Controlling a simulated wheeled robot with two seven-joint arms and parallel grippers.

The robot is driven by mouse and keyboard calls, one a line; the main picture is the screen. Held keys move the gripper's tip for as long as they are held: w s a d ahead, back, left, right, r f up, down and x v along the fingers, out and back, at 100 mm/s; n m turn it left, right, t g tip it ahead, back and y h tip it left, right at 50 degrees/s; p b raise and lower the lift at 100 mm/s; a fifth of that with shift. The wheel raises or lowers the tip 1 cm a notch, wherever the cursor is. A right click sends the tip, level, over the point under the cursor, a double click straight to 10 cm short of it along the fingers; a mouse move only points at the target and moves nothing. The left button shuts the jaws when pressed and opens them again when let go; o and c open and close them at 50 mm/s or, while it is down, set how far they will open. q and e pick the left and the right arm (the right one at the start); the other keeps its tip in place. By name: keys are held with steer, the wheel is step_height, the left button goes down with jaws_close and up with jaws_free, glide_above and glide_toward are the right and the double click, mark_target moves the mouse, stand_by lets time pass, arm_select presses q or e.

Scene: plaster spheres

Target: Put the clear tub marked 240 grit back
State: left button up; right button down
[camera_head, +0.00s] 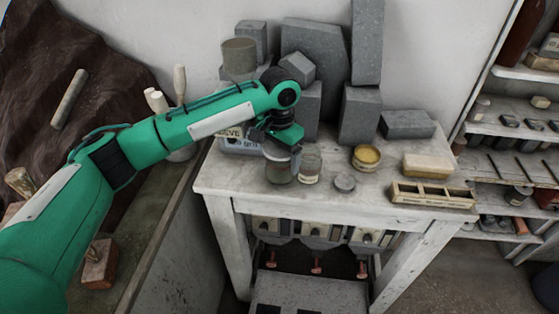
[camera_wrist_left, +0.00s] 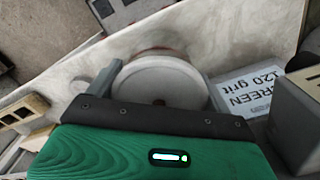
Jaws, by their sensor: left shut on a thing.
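My left gripper (camera_head: 282,144) points down over the left part of the white table and is shut on a clear tub (camera_head: 279,170) with a pale round lid. In the left wrist view the lid (camera_wrist_left: 160,82) fills the space between the fingers. The held tub's marking is not readable. I cannot tell whether its base touches the tabletop. A similar clear jar (camera_head: 310,166) stands just right of it. My right gripper is not in view.
The white table (camera_head: 330,204) holds a yellow-filled tin (camera_head: 367,157), a grey disc (camera_head: 345,183), a tan block (camera_head: 428,165) and a wooden compartment tray (camera_head: 432,195). Grey stone blocks (camera_head: 316,55) crowd its back. Shelves (camera_head: 500,140) stand right. The table's front middle is clear.

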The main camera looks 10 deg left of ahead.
arm_select(q)
steer(key=shift+f, duration=1.4)
steer(key=shift+p, duration=0.3)
steer(key=o, duration=1)
steer(key=shift+f, duration=0.1)
steer(key=shift+c, duration=0.2)
